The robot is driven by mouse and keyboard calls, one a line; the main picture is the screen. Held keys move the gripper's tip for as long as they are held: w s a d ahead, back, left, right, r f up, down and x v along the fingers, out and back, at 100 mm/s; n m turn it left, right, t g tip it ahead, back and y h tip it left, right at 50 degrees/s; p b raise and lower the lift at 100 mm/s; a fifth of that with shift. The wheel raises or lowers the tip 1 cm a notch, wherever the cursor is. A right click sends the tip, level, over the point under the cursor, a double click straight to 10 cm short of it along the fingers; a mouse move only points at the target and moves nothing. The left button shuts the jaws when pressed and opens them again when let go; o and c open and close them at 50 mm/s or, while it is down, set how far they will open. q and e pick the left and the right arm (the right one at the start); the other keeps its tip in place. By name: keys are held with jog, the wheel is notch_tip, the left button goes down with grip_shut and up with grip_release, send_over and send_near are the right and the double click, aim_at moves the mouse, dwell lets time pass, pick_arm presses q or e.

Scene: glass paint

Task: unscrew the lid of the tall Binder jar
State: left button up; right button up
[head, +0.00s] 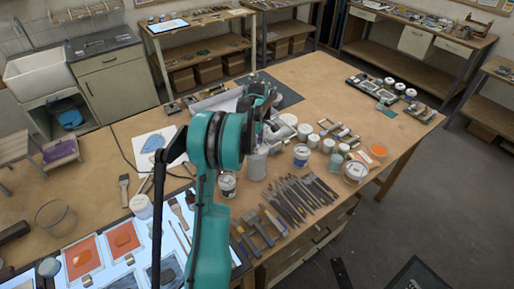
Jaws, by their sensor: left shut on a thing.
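A tall pale grey jar (257,165), which seems to be the tall Binder jar, stands upright on the wooden workbench (340,85), just right of my teal left arm. Its label cannot be read. My left gripper (262,143) is at the top of this jar and shut on it. The gripper and arm hide the lid and most of the fingertips, so I cannot tell whether the lid sits tight or loose. My right gripper is not in view.
A small labelled jar (227,185) stands close left of the tall jar, and another labelled jar (301,155) stands to its right. Several brushes and tools (290,200) lie in front. A lit panel (125,255) holds orange glass pieces.

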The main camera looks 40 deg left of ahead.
pick_arm(q)
jog(key=shift+f+n, duration=0.1)
jog(key=shift+n, duration=0.5)
jog(key=n, duration=0.3)
jog(key=shift+w+n+b, duration=0.1)
jog(key=shift+n+b, duration=0.2)
jog(key=shift+b, duration=0.1)
jog(key=shift+n, duration=0.8)
jog(key=shift+n, duration=0.5)
jog(key=shift+c, duration=0.5)
jog(key=shift+d+r, duration=0.1)
jog(key=shift+r, duration=0.75)
grip_shut()
jog(key=shift+p, duration=0.35)
